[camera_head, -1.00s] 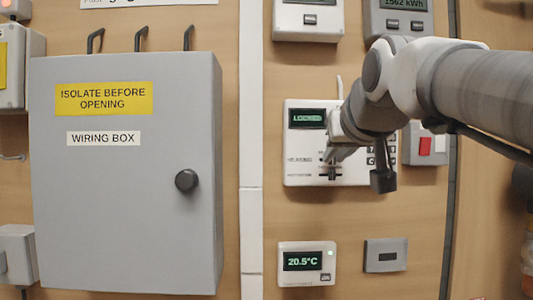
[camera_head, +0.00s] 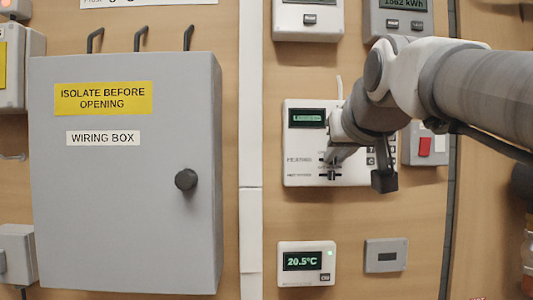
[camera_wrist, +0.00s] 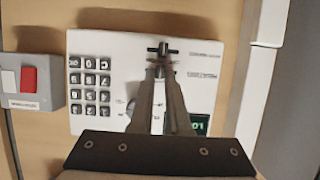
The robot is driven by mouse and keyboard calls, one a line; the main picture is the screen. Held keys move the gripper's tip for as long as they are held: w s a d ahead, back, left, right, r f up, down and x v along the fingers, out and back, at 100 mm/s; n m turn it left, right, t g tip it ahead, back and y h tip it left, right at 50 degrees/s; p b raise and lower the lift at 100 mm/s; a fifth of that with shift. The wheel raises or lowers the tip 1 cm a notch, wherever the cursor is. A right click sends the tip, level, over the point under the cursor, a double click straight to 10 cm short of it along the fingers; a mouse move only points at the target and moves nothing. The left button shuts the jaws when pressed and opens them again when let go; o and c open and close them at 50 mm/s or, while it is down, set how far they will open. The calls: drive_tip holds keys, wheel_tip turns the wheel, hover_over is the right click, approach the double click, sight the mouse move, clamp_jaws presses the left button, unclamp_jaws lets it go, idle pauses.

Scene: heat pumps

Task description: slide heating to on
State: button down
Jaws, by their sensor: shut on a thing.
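The white control panel (camera_head: 298,142) on the wooden wall has a dark display (camera_head: 307,117) with green text that looks like LOCKED. Two slider rows sit below it, labelled heating and hot water. My gripper (camera_head: 331,162) is at the heating row, shut on the heating slider, which the fingers mostly hide. In the wrist view, turned upside down, my gripper's fingertips (camera_wrist: 159,71) close around the heating slider's place. The hot water slider (camera_wrist: 163,49) shows as a black crossbar just beyond the tips. The heating slider's exact position is hidden.
A keypad (camera_wrist: 90,86) is on the same panel beside the fingers. A grey switch box (camera_head: 424,145) with a red rocker is to the right. A thermostat (camera_head: 306,263) reading 20.5°C is below. The grey wiring box (camera_head: 125,220) stands to the left.

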drive_tip(key=shift+d, duration=0.95)
drive_tip(key=c, duration=0.9)
unclamp_jaws()
drive_tip(key=p+v, duration=0.2)
drive_tip(key=v, duration=1.5)
drive_tip(key=shift+s+r+p, duration=0.1)
drive_tip(key=shift+s+p, duration=0.1)
drive_tip(key=shift+p, duration=0.1)
